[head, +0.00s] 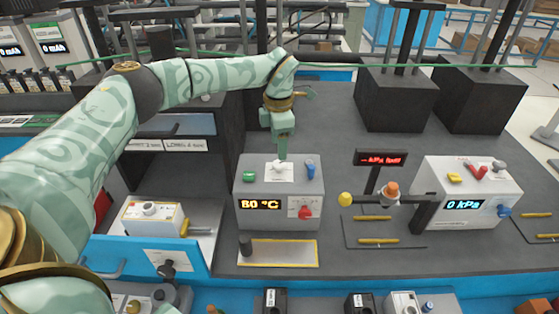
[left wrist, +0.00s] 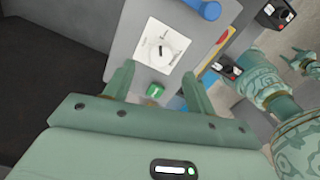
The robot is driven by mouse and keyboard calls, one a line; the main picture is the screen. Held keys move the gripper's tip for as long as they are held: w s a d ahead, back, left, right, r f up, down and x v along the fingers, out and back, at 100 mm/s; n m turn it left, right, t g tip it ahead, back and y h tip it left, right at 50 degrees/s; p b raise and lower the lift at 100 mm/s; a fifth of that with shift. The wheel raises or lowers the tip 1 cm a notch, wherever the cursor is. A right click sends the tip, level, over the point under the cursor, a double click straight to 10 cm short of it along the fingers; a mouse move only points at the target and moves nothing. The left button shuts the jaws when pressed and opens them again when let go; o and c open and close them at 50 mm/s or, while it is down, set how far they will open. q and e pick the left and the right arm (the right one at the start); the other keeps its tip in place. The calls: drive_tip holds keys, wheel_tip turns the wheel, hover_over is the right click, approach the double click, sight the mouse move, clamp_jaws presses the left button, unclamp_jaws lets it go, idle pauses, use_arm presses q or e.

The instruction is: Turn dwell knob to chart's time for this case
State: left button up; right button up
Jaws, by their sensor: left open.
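A grey control box (head: 250,180) carries an amber display reading 80 °C. On its top are a green button (head: 249,176), a white dial knob (head: 279,167) and a blue lever (head: 310,169); a red knob (head: 305,212) is on its front. My left gripper (head: 283,156) points down just above the white dial knob. In the left wrist view the dial (left wrist: 158,52) sits on a white plate with printed marks too small to read. My left fingers (left wrist: 157,80) are open and empty, with the green button between them in the picture.
Cards (head: 165,145) on a dark shelf carry small lettering, partly readable as minutes. A yellow-edged tray (head: 290,254) lies before the box. To the right stand a 0 kPa box (head: 470,185), a red-lit display (head: 381,158) and yellow rods. Dark blocks stand behind.

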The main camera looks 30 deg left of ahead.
sight(279, 163)
use_arm(q)
wheel_tip(279, 163, down, 6)
drive_tip(key=shift+r, duration=0.1)
drive_tip(key=c, duration=1)
